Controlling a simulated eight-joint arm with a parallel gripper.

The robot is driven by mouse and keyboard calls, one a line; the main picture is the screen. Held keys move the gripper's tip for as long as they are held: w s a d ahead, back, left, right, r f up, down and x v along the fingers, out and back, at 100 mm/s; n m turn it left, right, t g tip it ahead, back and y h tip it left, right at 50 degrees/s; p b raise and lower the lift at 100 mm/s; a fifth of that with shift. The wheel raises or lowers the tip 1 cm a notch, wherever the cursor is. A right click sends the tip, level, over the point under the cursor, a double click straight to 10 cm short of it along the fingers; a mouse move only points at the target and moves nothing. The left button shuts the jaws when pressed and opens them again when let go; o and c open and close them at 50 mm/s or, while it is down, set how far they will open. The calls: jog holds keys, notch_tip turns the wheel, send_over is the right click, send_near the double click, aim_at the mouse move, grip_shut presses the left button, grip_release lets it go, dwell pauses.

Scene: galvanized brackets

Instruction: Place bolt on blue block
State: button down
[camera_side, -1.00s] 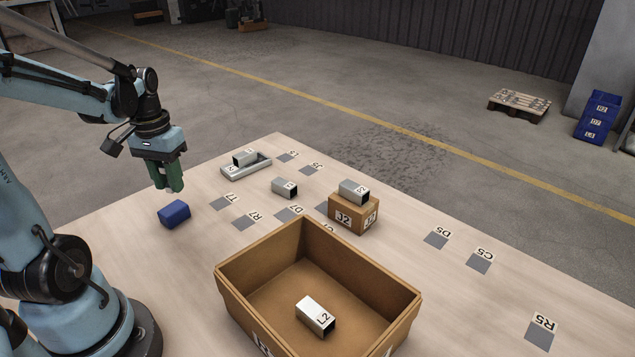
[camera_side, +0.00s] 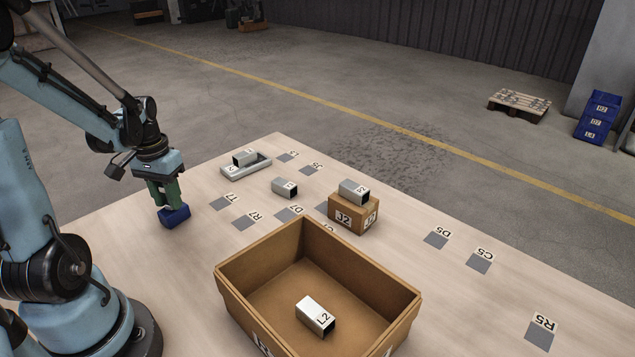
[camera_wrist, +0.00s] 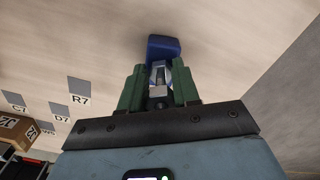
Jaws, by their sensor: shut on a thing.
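The blue block (camera_side: 175,218) lies on the table near its left part, right below my gripper (camera_side: 168,205). In the wrist view the blue block (camera_wrist: 163,46) shows beyond the fingertips of my gripper (camera_wrist: 158,80). The green fingers are shut on a small grey metal piece, seemingly the bolt (camera_wrist: 158,73), which sits between them in front of the block. In the side view the fingers hide the bolt. The fingertips are at about the block's top; I cannot tell whether the bolt touches it.
An open brown bin (camera_side: 245,300) holds a bracket marked L2 (camera_side: 315,314). A cardboard box marked J2 (camera_side: 345,218) carries a bracket (camera_side: 354,191). Labelled grey squares lie around.

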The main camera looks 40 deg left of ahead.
jog(key=shift+f, duration=0.1)
jog(key=c, duration=0.8)
grip_release()
jog(key=r, duration=1.2)
jog(key=shift+w+d, duration=0.1)
jog(key=shift+d, duration=0.1)
jog(key=w+d+f+m+t, duration=0.1)
jog(key=w+d+m+t, duration=0.2)
jog(key=d, duration=0.8)
jog(key=w+d+f+m+t, duration=0.1)
jog(key=w+d+m+t, duration=0.2)
jog(key=d, duration=0.8)
jog(key=shift+w+t, duration=0.35)
jog(key=shift+t, duration=0.25)
jog(key=shift+a, duration=0.1)
